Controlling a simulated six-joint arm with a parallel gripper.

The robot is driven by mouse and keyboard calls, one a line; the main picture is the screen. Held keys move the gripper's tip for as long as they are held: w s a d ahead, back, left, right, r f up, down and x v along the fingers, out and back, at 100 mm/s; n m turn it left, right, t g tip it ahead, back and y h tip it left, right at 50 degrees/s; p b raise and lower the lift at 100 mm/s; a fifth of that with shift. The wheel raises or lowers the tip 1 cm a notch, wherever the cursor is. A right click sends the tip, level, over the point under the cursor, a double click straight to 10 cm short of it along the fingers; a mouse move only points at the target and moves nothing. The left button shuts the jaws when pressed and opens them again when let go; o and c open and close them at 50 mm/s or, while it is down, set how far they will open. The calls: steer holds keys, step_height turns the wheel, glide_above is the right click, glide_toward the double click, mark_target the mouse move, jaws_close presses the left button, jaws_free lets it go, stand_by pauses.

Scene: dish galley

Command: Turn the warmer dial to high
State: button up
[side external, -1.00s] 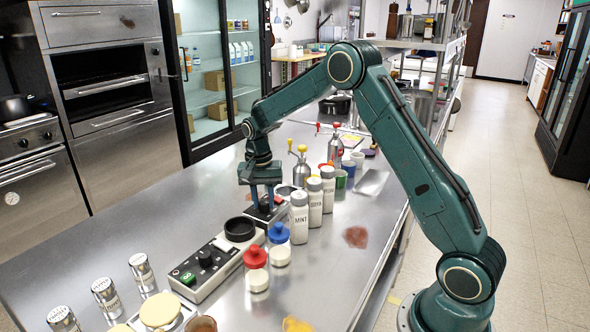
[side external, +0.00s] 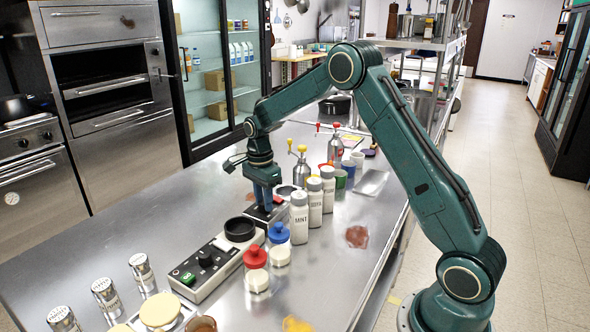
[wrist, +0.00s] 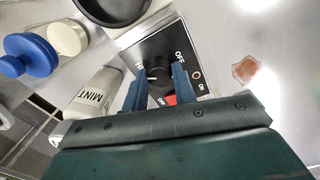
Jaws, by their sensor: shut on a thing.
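The warmer dial (wrist: 159,75) is a black knob on a dark panel (wrist: 187,45) in the wrist view. My gripper (wrist: 158,72) is shut on the dial, with one blue finger on each side of it. A white pointer mark on the dial points left, roughly toward the "HI" label; "OFF" is printed at the upper right of the dial. In the side external view my gripper (side external: 267,203) reaches straight down onto the warmer's panel (side external: 262,219), and the dial is hidden by the fingers there. A red button (wrist: 171,99) shows between the fingers.
A MINT shaker (side external: 299,218) and other white shakers stand close to the right of my gripper. A black round plate (side external: 240,227) and a panel with a black knob and green button (side external: 190,278) lie nearer. Blue-lidded (side external: 278,233) and red-lidded (side external: 255,257) jars stand beside it.

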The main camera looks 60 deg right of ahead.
mark_target(262, 201)
steer(key=shift+r+m, duration=0.15)
steer(key=shift+m, duration=0.15)
steer(key=o, duration=1)
step_height(262, 201, up, 14)
steer(key=shift+w, duration=0.3)
steer(key=shift+d, duration=0.1)
stand_by(0.4)
